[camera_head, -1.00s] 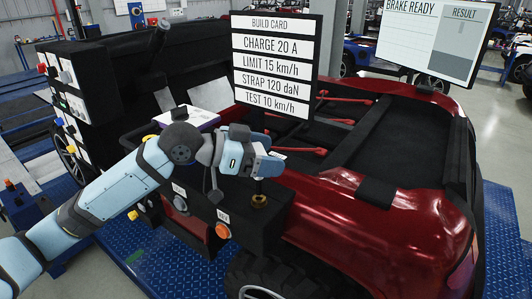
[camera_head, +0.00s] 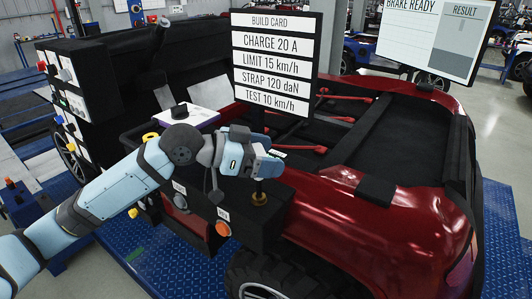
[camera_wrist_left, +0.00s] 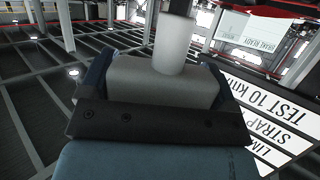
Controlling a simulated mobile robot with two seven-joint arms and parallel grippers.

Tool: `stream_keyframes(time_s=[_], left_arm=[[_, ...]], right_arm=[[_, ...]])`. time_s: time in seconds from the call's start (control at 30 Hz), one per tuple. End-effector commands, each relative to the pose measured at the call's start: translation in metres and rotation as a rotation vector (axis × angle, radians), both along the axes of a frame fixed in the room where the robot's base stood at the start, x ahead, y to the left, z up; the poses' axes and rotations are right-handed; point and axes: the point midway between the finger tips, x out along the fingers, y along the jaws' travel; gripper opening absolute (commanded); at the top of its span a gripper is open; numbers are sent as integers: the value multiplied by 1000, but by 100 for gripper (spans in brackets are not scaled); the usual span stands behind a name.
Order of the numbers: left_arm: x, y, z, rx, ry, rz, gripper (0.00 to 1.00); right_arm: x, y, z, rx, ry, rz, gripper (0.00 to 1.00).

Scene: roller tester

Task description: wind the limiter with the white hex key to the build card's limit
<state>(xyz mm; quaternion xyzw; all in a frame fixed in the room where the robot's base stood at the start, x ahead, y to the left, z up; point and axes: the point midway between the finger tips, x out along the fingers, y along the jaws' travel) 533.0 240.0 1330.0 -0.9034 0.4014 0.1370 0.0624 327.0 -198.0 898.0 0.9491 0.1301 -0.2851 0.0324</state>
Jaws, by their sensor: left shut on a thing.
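My left gripper (camera_head: 266,166) is above the black box at the car's near corner. In the left wrist view its two fingers (camera_wrist_left: 160,78) are shut on the pale block-shaped handle of the white hex key (camera_wrist_left: 158,84), with a round shaft rising from it in the picture. Whether the key's tip is seated cannot be told. The build card (camera_head: 275,65) reads LIMIT 15 km/h. My right gripper is not in view.
An orange button (camera_head: 222,229) is on the box front. The red car body (camera_head: 390,225) lies close on the right. A screen (camera_head: 437,38) reads BRAKE READY, with a grey RESULT panel. A black control cabinet (camera_head: 90,95) stands at the left.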

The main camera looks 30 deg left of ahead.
Motion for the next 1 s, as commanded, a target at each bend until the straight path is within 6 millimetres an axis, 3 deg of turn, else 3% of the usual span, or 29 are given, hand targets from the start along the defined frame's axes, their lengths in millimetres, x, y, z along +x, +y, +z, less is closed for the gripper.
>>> stream_keyframes(time_s=[0.57,1.0], left_arm=[[0,0,-15,1,0,-1,26],[-2,-1,-16,2,0,-155,26]], right_arm=[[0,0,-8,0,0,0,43],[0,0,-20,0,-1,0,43]])
